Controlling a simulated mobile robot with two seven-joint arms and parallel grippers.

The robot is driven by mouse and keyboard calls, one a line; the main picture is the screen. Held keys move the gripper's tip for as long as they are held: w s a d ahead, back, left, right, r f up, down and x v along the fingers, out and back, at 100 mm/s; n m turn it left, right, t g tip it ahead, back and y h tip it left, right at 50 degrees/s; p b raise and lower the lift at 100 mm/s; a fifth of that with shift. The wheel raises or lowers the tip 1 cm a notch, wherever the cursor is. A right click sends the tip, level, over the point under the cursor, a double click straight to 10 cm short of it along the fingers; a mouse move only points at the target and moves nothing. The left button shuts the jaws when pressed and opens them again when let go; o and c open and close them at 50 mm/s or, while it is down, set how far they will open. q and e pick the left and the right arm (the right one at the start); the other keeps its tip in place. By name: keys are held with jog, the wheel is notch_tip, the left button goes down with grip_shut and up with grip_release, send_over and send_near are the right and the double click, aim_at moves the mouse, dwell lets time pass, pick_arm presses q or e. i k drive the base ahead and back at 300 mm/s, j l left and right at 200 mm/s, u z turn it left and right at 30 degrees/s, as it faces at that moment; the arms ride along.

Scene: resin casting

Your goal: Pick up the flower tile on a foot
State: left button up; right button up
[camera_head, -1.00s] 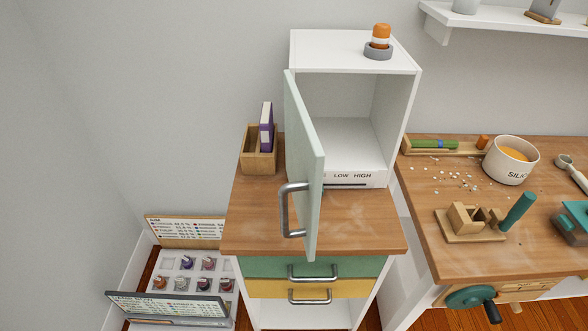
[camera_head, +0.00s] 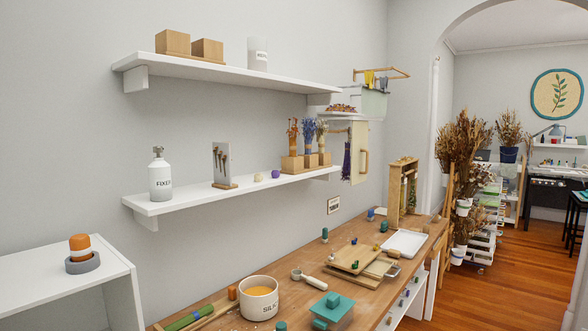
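An upright grey tile-like panel on a wooden foot (camera_head: 223,166) stands on the lower wall shelf (camera_head: 170,204), in the left middle of the head view. Thin brown stem-like shapes show on its face; they are too small to tell whether they are flowers. It stands between a white bottle marked FIXER (camera_head: 160,176) and two small round pieces, one pale and one purple. Neither of my grippers is in view.
Wooden blocks with dried flowers (camera_head: 308,160) stand at the shelf's right end. An upper shelf (camera_head: 220,66) hangs above. Below, the workbench holds a SILK-marked pot (camera_head: 259,299), a teal box (camera_head: 331,312), boards and a white tray (camera_head: 404,243). Open wooden floor lies at right.

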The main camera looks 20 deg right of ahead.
aim_at(222, 174)
jog(key=z, duration=0.25)
jog(key=i+l, duration=0.15)
jog(key=l, duration=0.25)
jog(key=i+l+u, duration=0.1)
jog(key=l, duration=0.3)
jog(key=i+l+u, duration=0.1)
jog(key=l, duration=0.35)
jog(key=i+l, duration=0.25)
jog(key=l, duration=0.15)
